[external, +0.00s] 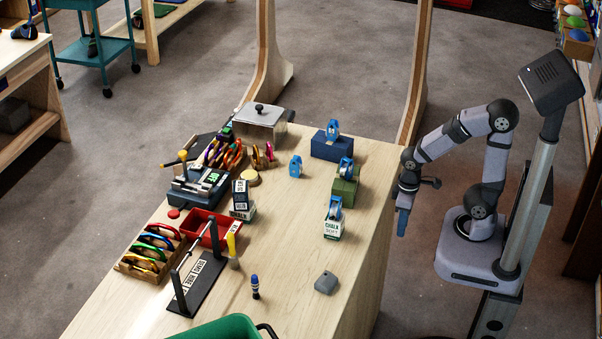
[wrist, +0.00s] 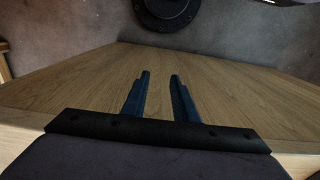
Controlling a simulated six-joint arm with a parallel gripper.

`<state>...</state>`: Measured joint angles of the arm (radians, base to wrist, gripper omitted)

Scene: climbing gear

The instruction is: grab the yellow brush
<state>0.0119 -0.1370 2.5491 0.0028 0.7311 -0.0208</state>
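The yellow brush (external: 232,246) stands upright on the wooden table in the external view, beside the black stand with the white label strip. Its yellow handle points up and its lower end is pale. My gripper (external: 402,222) hangs off the right side of the table, well to the right of the brush, with its fingers pointing down. In the wrist view my gripper (wrist: 160,76) shows two blue fingers apart with nothing between them. The brush is not in the wrist view.
Near the brush are a black stand (external: 205,284), a red tray (external: 199,226), a blue glue stick (external: 255,287) and a chalk box (external: 333,229). A grey block (external: 326,283) and a green bin (external: 222,330) are nearer the front. The table's right strip is clear.

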